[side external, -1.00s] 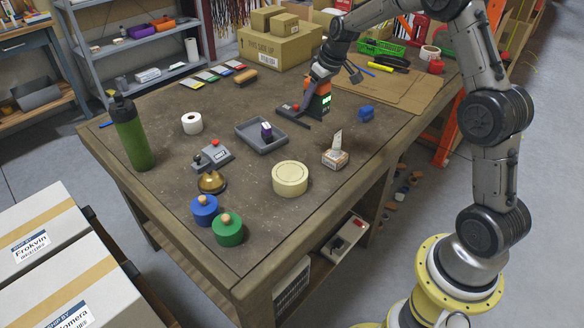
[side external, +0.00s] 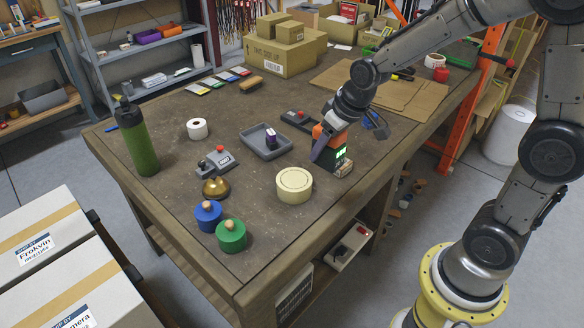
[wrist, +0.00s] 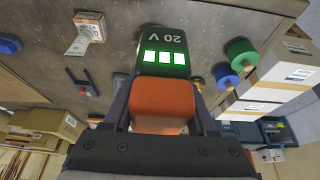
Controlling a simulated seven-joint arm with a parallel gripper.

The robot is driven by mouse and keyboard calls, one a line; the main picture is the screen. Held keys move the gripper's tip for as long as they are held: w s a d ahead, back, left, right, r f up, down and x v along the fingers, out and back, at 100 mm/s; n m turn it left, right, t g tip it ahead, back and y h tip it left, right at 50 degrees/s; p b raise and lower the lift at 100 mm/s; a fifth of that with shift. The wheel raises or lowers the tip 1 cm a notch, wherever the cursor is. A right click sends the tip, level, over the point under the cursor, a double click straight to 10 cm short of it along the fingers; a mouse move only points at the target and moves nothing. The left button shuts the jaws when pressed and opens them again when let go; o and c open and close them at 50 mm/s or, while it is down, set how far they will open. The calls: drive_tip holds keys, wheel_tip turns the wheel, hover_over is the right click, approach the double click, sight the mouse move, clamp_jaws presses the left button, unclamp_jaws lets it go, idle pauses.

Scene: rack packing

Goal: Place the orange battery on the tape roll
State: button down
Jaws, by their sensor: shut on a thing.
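My gripper (side external: 326,146) is shut on the orange battery (side external: 342,152), an orange block with a black end, "20 V" lettering and lit green bars. It is held above the right part of the table. In the wrist view the battery (wrist: 162,100) sits between the two fingers and covers the middle of the view. The tape roll (side external: 294,184), a wide cream disc, lies flat on the table, left of and nearer the camera than the battery. They are apart. I cannot make the roll out in the wrist view.
The dark charger with a red button (side external: 299,120) stands behind my gripper. A small box with a card (wrist: 90,27) is largely hidden behind the battery in the side view. A grey tray (side external: 266,148), brass bell (side external: 216,188) and blue (side external: 208,213) and green (side external: 231,235) weights stand left.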

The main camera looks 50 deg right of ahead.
drive_tip(key=w+f, duration=0.2)
drive_tip(key=w, duration=0.1)
drive_tip(key=w+f, duration=0.2)
drive_tip(key=w, duration=0.1)
drive_tip(key=w+f, duration=0.3)
drive_tip(key=shift+w+d+f, duration=0.1)
drive_tip(key=shift+w+d, duration=0.15)
drive_tip(key=shift+w, duration=0.15)
drive_tip(key=shift+w+f, duration=0.45)
drive_tip(key=shift+f, duration=1.65)
drive_tip(key=shift+f, duration=0.1)
drive_tip(key=shift+c, duration=1)
unclamp_jaws()
drive_tip(key=shift+f, duration=0.15)
